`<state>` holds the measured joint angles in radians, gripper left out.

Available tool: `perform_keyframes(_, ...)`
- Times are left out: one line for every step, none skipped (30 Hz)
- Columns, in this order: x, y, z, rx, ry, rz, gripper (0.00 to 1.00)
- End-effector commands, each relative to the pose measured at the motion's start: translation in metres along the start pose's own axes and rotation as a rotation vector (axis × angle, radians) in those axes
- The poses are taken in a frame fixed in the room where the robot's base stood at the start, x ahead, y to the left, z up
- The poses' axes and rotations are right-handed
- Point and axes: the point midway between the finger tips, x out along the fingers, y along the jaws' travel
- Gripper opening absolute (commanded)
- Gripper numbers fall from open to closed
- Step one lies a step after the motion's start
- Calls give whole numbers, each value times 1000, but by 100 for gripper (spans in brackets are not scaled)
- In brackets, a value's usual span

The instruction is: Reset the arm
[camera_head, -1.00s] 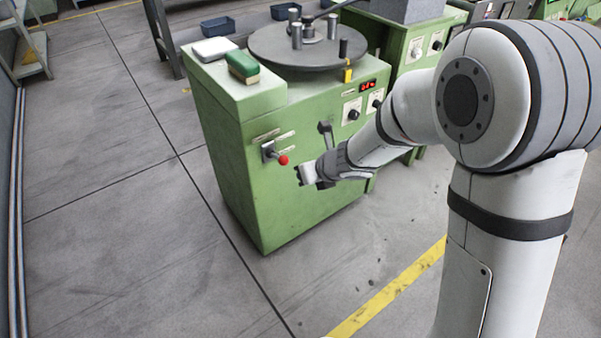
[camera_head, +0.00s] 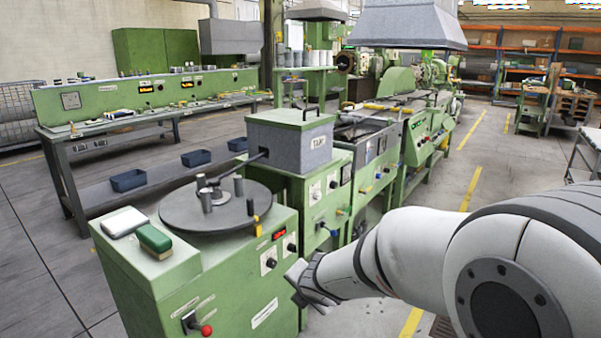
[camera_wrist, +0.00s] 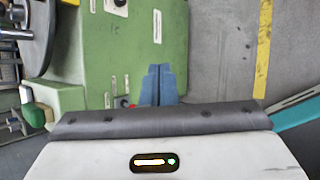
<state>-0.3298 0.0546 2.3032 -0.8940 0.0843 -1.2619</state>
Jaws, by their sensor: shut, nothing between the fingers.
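My arm reaches in from the right in the head view, with my gripper (camera_head: 303,287) in front of the right part of the green machine (camera_head: 185,285). In the wrist view my gripper (camera_wrist: 159,75) shows its two blue-grey fingers side by side, shut, with nothing between them. A red-knobbed lever (camera_head: 206,330) is on the machine's front, to the left of and below my gripper in the head view. Whether my gripper touches the machine cannot be told.
On the machine are a round grey turntable (camera_head: 216,212), a green block (camera_head: 154,240) and a white box (camera_head: 124,222). A grey tank (camera_head: 292,145) stands behind. A workbench (camera_head: 110,128) is at the back left. Grey floor (camera_wrist: 212,45) shows beside the machine.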

Motion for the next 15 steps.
perform_keyframes(-42,-7,32,227,-57,-54,0)
perform_keyframes(-60,-16,44,370,-88,-86,0)
perform_keyframes(-83,-29,57,562,-127,-129,0)
perform_keyframes(-101,-39,65,708,-156,-159,0)
perform_keyframes(-119,-48,70,852,-183,-187,0)
perform_keyframes(-142,-61,74,1042,-219,-225,0)
perform_keyframes(-160,-70,76,1184,-245,-253,0)
perform_keyframes(-176,-78,76,1321,-269,-279,0)
perform_keyframes(-198,-86,74,1496,-297,-311,0)
perform_keyframes(-212,-92,70,1620,-316,-337,0)
perform_keyframes(-225,-97,67,1734,-334,-361,0)
perform_keyframes(-241,-101,61,1872,-353,-391,0)
perform_keyframes(-251,-104,56,1965,-366,-413,0)
perform_keyframes(-260,-106,51,2048,-377,-434,0)
perform_keyframes(-270,-108,46,2142,-388,-458,0)
